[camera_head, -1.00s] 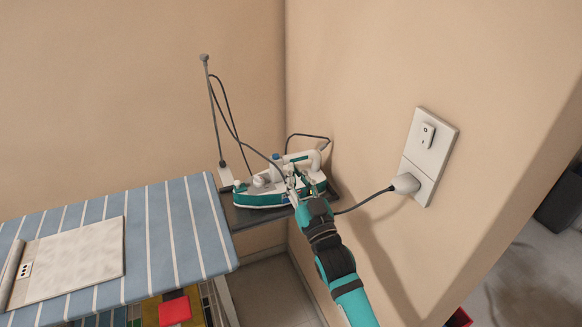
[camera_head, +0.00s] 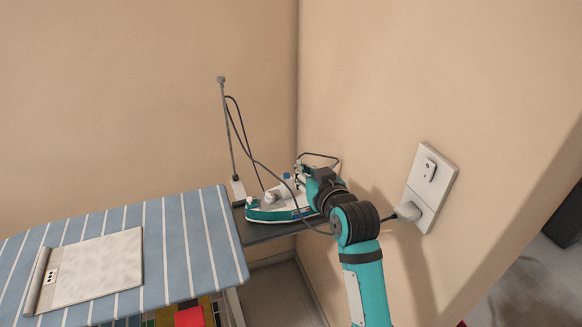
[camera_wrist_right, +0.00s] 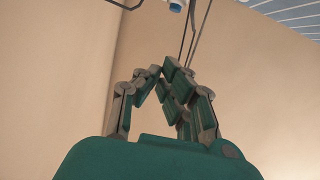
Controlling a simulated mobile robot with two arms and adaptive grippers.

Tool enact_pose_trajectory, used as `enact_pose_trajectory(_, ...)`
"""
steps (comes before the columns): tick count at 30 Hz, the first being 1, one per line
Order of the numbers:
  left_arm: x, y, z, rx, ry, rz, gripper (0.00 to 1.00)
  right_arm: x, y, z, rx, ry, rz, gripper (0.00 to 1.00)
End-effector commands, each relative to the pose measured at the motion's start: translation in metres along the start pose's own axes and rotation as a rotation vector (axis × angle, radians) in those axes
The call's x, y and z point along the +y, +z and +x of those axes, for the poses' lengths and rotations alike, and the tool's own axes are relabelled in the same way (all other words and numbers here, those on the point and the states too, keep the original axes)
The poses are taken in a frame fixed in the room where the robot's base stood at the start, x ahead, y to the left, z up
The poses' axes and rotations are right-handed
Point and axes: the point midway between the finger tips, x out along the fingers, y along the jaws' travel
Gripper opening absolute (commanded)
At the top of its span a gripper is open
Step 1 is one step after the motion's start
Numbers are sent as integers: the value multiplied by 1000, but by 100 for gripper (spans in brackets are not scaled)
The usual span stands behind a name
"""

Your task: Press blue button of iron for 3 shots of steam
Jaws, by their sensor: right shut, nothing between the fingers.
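The white and teal iron (camera_head: 262,214) stands on the dark rest at the end of the ironing board, in the corner. Its blue button (camera_head: 287,176) shows on top, just left of my right gripper (camera_head: 300,170). My right gripper is shut and empty, above the rear of the iron, and its wrist hides the iron's back part. In the right wrist view, the shut fingers (camera_wrist_right: 162,75) point upward, and a small white and blue part of the iron (camera_wrist_right: 175,6) shows at the top edge, apart from them. My left gripper is not in view.
A thin cord pole (camera_head: 228,130) stands behind the iron. A wall socket with a plug (camera_head: 408,211) is right of my arm. The wall is close behind the iron.

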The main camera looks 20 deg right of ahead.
Motion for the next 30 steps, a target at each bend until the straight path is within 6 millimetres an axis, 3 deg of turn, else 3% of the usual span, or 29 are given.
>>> enact_pose_trajectory(8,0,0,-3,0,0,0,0,0,0,11,-1,1,0,0)
enact_pose_trajectory(22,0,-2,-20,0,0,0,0,0,-2,101,-1,1,0,0)
enact_pose_trajectory(30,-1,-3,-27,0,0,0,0,0,34,108,-2,1,0,0)
